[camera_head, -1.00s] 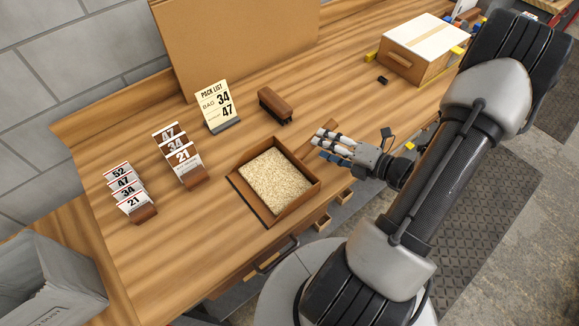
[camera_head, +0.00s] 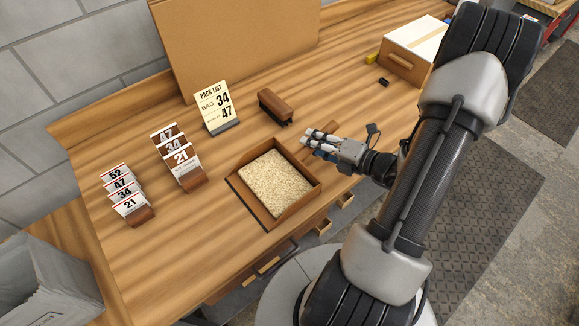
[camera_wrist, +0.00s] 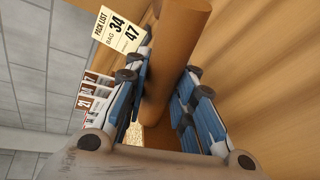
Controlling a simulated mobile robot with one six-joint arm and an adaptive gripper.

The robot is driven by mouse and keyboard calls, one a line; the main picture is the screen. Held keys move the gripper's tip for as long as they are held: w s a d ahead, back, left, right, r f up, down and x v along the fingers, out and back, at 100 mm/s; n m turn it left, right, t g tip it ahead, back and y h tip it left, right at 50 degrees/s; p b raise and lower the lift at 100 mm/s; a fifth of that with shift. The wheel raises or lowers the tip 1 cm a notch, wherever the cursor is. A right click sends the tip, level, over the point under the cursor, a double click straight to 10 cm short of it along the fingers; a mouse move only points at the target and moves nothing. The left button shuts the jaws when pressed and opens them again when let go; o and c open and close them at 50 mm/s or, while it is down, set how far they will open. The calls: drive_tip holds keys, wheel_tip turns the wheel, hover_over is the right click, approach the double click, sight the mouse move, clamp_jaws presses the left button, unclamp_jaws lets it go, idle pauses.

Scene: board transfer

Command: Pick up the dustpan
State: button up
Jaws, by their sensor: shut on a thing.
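The dustpan (camera_head: 313,187) is a brown wooden pan full of pale grains, lying on the wooden table in the head view. Its handle reaches up and right from the pan toward my gripper. My gripper (camera_head: 312,145) is at this handle, which is partly hidden by the fingers. In the wrist view the round brown handle (camera_wrist: 172,70) runs between the blue-grey fingers of my gripper, which is shut on it. A few pale grains show low at the left of the handle there.
A brown brush (camera_head: 275,107) lies behind the dustpan. A pack list card (camera_head: 214,106) reading 34 and 47 stands near it. Numbered card stands (camera_head: 180,160) are at the left. A grey bin (camera_head: 45,280) is front left. A wooden box (camera_head: 408,62) is back right.

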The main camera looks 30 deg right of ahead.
clamp_jaws()
drive_tip(key=shift+r, duration=0.15)
